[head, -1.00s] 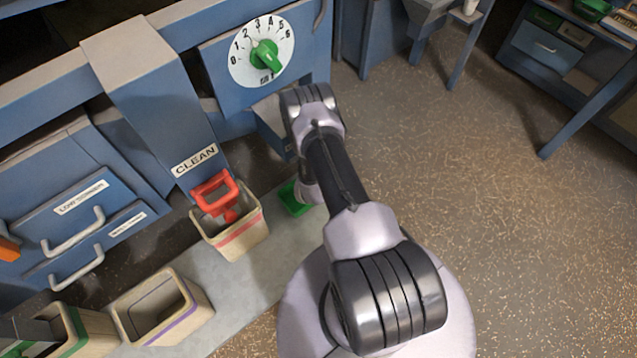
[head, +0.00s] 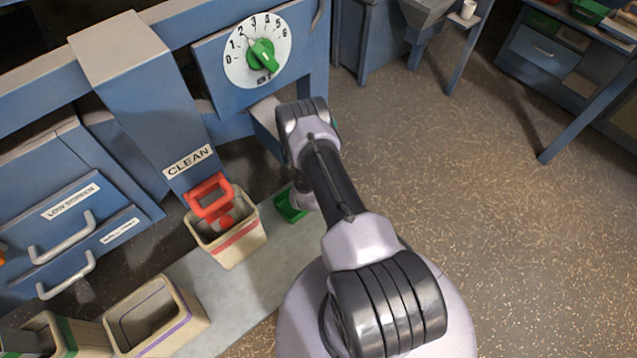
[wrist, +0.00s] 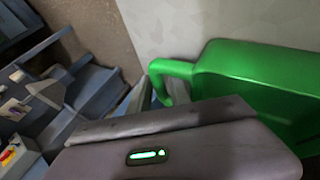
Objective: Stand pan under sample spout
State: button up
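The green pan (head: 290,206) shows in the head view just right of the red-striped bucket, partly hidden by my wrist. In the wrist view the pan (wrist: 255,85) fills the right side, large and close, and its handle runs left and down behind my gripper's grey body. Below the dial panel, a blue-grey chute (head: 266,122), which may be the sample spout, is partly covered by my arm. Whether the pan touches the floor strip is unclear.
The red-striped bucket (head: 228,240) with a red handle above it stands under the chute labelled CLEAN (head: 188,161). A purple-striped bucket (head: 158,318) stands nearer. The dial (head: 257,52) is above the blue-grey chute. Open speckled floor (head: 470,190) lies to the right.

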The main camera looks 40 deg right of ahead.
jog(key=p+v, duration=0.5)
jog(key=v, duration=0.7)
jog(key=shift+r+p, duration=0.2)
jog(key=shift+p, duration=0.2)
